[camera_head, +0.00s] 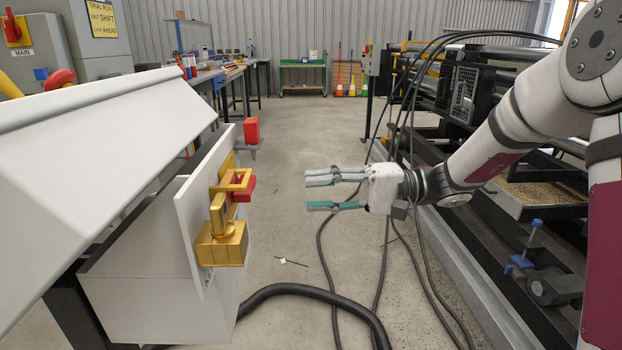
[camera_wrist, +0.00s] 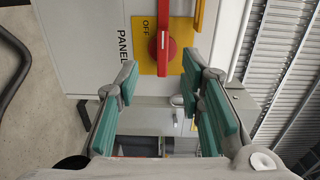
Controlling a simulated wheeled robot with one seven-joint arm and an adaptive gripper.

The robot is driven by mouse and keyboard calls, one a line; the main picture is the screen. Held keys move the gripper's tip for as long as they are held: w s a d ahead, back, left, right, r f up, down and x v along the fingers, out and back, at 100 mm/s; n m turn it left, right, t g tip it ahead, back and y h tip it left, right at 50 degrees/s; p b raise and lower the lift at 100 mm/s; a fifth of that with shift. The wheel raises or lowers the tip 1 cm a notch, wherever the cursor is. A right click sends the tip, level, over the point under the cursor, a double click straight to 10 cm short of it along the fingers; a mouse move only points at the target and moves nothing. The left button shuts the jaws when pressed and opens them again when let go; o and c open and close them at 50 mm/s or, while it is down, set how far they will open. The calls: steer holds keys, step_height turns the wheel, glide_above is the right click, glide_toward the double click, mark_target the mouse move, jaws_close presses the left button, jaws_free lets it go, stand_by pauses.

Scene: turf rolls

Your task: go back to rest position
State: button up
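My gripper (camera_head: 335,190) is held out level in mid-air at the centre of the head view, its teal-padded fingers pointing left. The fingers are apart with nothing between them; in the wrist view my gripper (camera_wrist: 165,105) also shows a clear gap. A white panel box (camera_head: 165,290) stands to its left, with a brass latch (camera_head: 222,245) and a red part (camera_head: 240,190) on its face. The gripper is apart from the box. In the wrist view a red switch handle (camera_wrist: 163,45) sits on a yellow plate (camera_wrist: 145,58) marked OFF, beyond the fingertips.
A dark machine frame with cables (camera_head: 400,230) runs along the right. A black hose (camera_head: 300,290) lies on the floor below. A workbench (camera_head: 230,72) and a green shelf (camera_head: 303,75) stand at the back.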

steer(key=s+f+n+g+h, duration=0.1)
steer(key=s+g+h, duration=0.3)
steer(key=s+h, duration=1.2)
steer(key=s+d+f+m+t+h, duration=0.1)
steer(key=s+d+f+t, duration=0.1)
steer(key=s+d, duration=0.6)
steer(key=s+d+f+t+h, duration=0.15)
steer(key=s+d, duration=0.35)
steer(key=s, duration=0.7)
step_height(320, 180, up, 36)
steer(key=t+p, duration=0.4)
steer(key=p, duration=3.1)
steer(key=shift+w+y, duration=0.2)
steer(key=shift+y, duration=0.15)
